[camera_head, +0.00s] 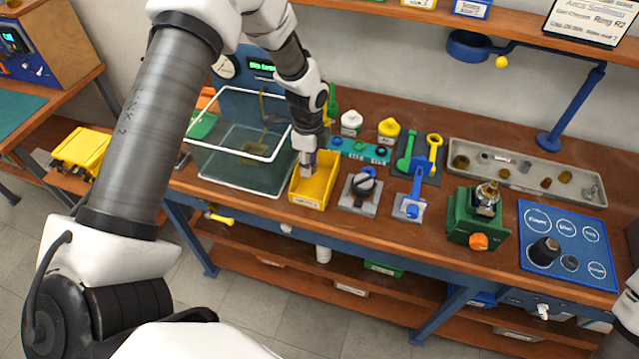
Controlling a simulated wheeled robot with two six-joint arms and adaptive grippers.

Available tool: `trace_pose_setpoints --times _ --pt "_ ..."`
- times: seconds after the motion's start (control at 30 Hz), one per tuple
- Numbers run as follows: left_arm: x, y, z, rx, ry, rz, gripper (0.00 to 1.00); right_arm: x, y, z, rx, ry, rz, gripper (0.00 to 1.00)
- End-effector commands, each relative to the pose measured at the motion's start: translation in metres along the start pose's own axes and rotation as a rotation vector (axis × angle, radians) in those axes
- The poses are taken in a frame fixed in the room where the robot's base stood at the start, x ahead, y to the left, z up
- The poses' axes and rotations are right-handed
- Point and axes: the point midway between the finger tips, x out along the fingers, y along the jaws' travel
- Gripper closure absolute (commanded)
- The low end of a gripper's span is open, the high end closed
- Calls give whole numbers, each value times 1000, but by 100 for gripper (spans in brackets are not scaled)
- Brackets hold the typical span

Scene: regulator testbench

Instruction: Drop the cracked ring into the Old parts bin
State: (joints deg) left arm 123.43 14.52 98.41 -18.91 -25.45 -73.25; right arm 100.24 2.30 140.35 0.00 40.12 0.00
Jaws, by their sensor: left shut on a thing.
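My left gripper (307,166) comes down from above and points into the yellow bin (318,190), its fingertips at the bin's back left part. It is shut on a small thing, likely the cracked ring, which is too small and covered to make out. The yellow bin stands at the bench's front edge with a white label too small to read; I take it as the Old parts bin. My right gripper is not in view; only a white piece of my right arm shows at the lower right edge.
A glass tank (235,172) with a white rim stands just left of the bin. Right of it are a grey plate with a black knob (363,185), a blue-handled fixture (411,200), and a green regulator block (476,222). A grey parts tray (510,180) lies behind a blue mat (590,265).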

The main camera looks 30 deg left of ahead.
Motion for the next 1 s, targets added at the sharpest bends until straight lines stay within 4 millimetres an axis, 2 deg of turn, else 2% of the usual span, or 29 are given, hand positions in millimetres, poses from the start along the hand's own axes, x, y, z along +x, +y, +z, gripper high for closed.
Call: trace_pose_setpoints --times 0.1,0.13,0.2,0.57,0.67,1.0 --pt "-1 0 0 0 0 0 90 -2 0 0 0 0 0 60" --pt "-2 0 0 -1 0 0 58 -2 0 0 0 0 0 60" --pt "-1 0 0 -1 0 0 36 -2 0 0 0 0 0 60" --pt "-5 0 0 -1 1 -1 36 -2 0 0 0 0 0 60" --pt "-19 -1 0 -1 1 -4 36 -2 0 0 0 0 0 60" --pt "-101 -2 0 -1 1 -3 36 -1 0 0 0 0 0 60"
